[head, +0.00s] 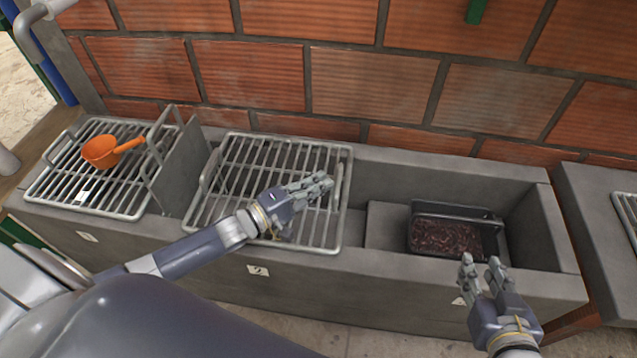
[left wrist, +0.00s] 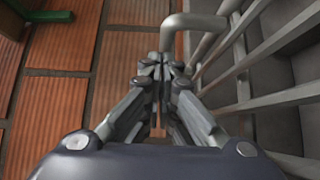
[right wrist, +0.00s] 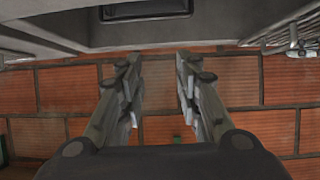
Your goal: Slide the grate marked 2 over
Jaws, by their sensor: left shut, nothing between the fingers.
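The grate above the label 2 (head: 258,271) is the middle metal grate (head: 232,215), lying over the left part of the long concrete trough. It has a raised handle (head: 338,186) at its right end and another at its left end. My left gripper (head: 325,183) is shut and empty, its tips close to the right handle; I cannot tell if they touch. The left wrist view shows the shut fingers (left wrist: 165,68) near a bent bar (left wrist: 195,22) and the grate bars. My right gripper (head: 481,261) is open and empty at the trough's front right edge.
A dark tray (head: 450,212) of brown material sits in the trough's uncovered right part. The left grate (head: 75,180) holds an orange ladle (head: 103,151). A concrete divider (head: 180,172) stands between the grates. A brick wall (head: 370,83) runs behind.

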